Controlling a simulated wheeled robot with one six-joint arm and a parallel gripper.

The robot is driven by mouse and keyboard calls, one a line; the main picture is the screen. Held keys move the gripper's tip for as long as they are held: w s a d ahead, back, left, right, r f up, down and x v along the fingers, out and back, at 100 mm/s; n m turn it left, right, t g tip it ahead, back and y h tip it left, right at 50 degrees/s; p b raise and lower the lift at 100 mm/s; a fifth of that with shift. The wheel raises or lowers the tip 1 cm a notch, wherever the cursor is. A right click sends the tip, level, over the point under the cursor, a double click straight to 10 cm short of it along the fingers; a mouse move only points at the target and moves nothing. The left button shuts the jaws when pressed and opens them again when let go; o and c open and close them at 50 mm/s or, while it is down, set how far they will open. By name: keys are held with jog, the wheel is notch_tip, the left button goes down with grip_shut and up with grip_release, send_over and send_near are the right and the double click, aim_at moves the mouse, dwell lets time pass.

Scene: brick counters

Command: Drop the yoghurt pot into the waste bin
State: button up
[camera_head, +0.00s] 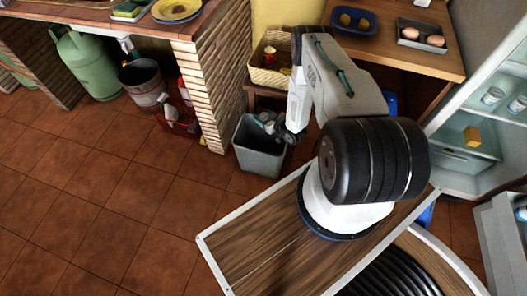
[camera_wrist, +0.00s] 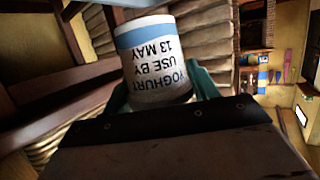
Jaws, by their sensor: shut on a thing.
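The yoghurt pot (camera_wrist: 153,62) is white with a pale blue band and the upside-down print "YOGHURT USE BY 13 MAY" in the wrist view. My gripper (camera_wrist: 160,88), with teal fingers, is shut on it, one finger on each side. In the head view my gripper (camera_head: 268,120) is small and partly hidden by my arm, at the top of the grey waste bin (camera_head: 258,163). The bin stands on the floor beside the brick pillar. I cannot make out the pot clearly there, nor its height over the rim.
The brick pillar (camera_head: 213,85) is close left of the bin. A wicker basket (camera_head: 268,76) stands on a small stand behind it. A wooden counter (camera_head: 385,55) is at the back right, an open fridge (camera_head: 480,130) at the right. The tiled floor (camera_head: 90,200) at left is clear.

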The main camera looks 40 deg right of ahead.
jog(key=shift+f, duration=1.6)
jog(key=o, duration=1.1)
jog(key=v, duration=0.7)
jog(key=shift+s+r, duration=0.1)
jog(key=shift+s, duration=0.25)
